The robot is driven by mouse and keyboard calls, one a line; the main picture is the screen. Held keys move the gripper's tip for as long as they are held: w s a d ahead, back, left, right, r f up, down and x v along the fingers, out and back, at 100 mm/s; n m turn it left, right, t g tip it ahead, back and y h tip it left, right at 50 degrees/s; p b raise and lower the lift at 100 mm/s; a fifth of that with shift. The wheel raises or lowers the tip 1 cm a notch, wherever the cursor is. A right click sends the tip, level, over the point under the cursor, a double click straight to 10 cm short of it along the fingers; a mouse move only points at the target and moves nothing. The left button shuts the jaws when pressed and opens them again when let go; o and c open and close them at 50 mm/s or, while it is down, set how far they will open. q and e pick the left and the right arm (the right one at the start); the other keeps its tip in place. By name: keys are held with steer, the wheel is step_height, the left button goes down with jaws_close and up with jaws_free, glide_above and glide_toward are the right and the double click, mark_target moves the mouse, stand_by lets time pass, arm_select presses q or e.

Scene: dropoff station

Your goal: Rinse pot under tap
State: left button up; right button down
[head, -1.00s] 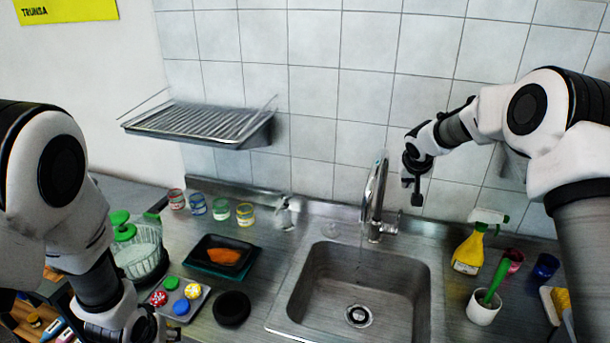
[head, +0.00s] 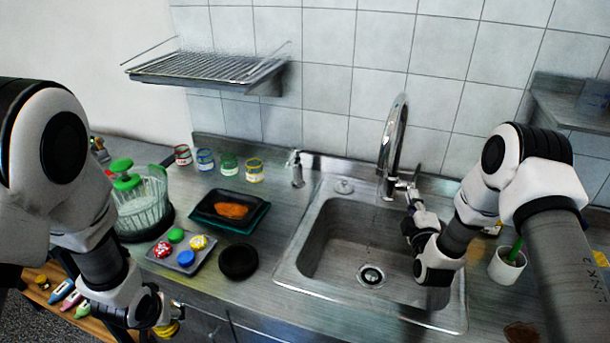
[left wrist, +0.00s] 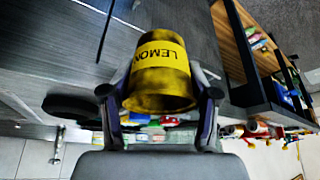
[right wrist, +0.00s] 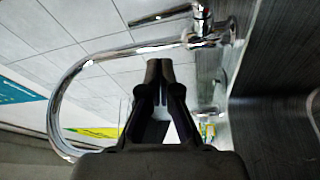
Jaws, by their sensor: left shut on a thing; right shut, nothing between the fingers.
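The yellow pot (left wrist: 160,75), labelled LEMON and stained dark, is between the fingers of my left gripper (left wrist: 160,100). In the head view only a bit of the pot (head: 168,329) shows at the bottom left, in front of the counter and away from the sink. The chrome tap (head: 397,135) arches at the back of the sink (head: 318,215); it also shows in the right wrist view (right wrist: 62,100). My right gripper (right wrist: 158,65) is shut and empty, close to the tap's lever (head: 404,186). I cannot tell whether they touch, or whether water runs.
A black round lid-like disc (head: 238,262), a tray of coloured caps (head: 182,255), a black dish (head: 230,208) and a glass jug (head: 140,205) stand left of the sink. A soap dispenser (head: 296,170) is behind. A white cup (head: 507,266) stands at right.

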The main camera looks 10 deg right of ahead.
mark_target(419, 168)
arm_select(q)
steer(key=shift+a+f, duration=0.15)
steer(key=shift+f, duration=0.35)
steer(key=shift+r, duration=0.1)
step_height(419, 168, up, 2)
steer(key=shift+r+p, duration=0.2)
steer(key=shift+p, duration=0.9)
arm_select(e)
steer(key=w+d+h, duration=0.1)
steer(key=w+d+r+n, duration=0.1)
steer(key=w+d, duration=0.1)
steer(key=w+d+r+t+h, duration=0.1)
steer(key=w, duration=0.1)
steer(key=shift+w+d+r+n+h, duration=0.15)
steer(key=shift+n+h, duration=0.15)
steer(key=shift+n, duration=0.1)
steer(key=shift+w+d, duration=0.1)
steer(key=shift+w, duration=0.1)
arm_select(q)
steer(key=shift+f, duration=0.15)
arm_select(e)
steer(key=shift+w, duration=0.1)
